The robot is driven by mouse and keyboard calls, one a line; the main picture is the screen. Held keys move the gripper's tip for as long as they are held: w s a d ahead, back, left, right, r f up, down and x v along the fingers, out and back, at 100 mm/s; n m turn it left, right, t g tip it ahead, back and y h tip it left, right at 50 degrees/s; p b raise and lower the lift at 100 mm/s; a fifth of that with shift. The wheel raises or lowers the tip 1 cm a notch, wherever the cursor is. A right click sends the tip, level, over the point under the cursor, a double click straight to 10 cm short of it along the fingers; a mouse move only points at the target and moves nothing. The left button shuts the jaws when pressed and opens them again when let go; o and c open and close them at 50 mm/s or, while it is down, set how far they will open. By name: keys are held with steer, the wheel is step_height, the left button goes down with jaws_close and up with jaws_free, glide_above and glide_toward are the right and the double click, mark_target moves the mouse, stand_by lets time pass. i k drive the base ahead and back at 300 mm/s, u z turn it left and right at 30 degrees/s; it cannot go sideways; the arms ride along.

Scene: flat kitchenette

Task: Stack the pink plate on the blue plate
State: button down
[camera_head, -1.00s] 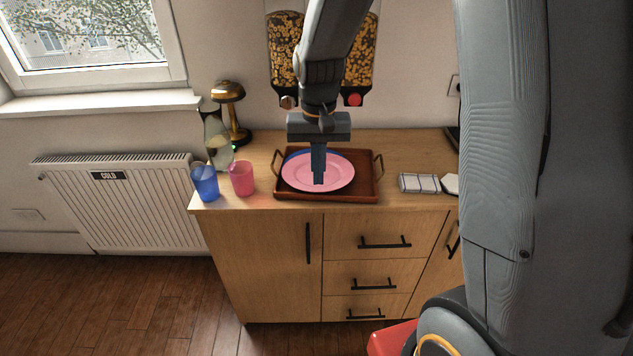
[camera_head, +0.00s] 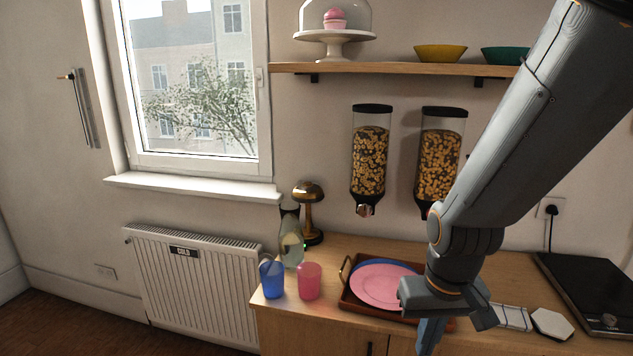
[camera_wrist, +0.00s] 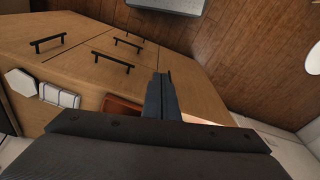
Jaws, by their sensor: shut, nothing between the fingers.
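The pink plate (camera_head: 375,287) lies on the blue plate (camera_head: 393,265), whose rim shows only along the back edge. Both are on a brown wooden tray (camera_head: 347,298) on the counter. The pink plate looks roughly flat and shifted a little toward the front of the blue one. My gripper (camera_head: 428,340) is shut and empty, in front of the tray's right part, apart from the plates as far as I can tell. In the wrist view my shut fingers (camera_wrist: 161,92) point past the counter's front, with a corner of the tray (camera_wrist: 120,106) behind them.
A blue cup (camera_head: 271,280) and a pink cup (camera_head: 309,281) stand left of the tray, with a glass bottle (camera_head: 291,245) and a brass lamp (camera_head: 309,205) behind. A white hexagonal piece (camera_head: 552,324) and a black hob (camera_head: 590,290) are at right. Two dispensers (camera_head: 370,160) hang above.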

mark_target(377, 285)
steer(key=u, duration=1.7)
steer(key=k, duration=1.4)
steer(key=z, duration=2.05)
steer(key=i, duration=0.5)
steer(key=u, duration=0.05)
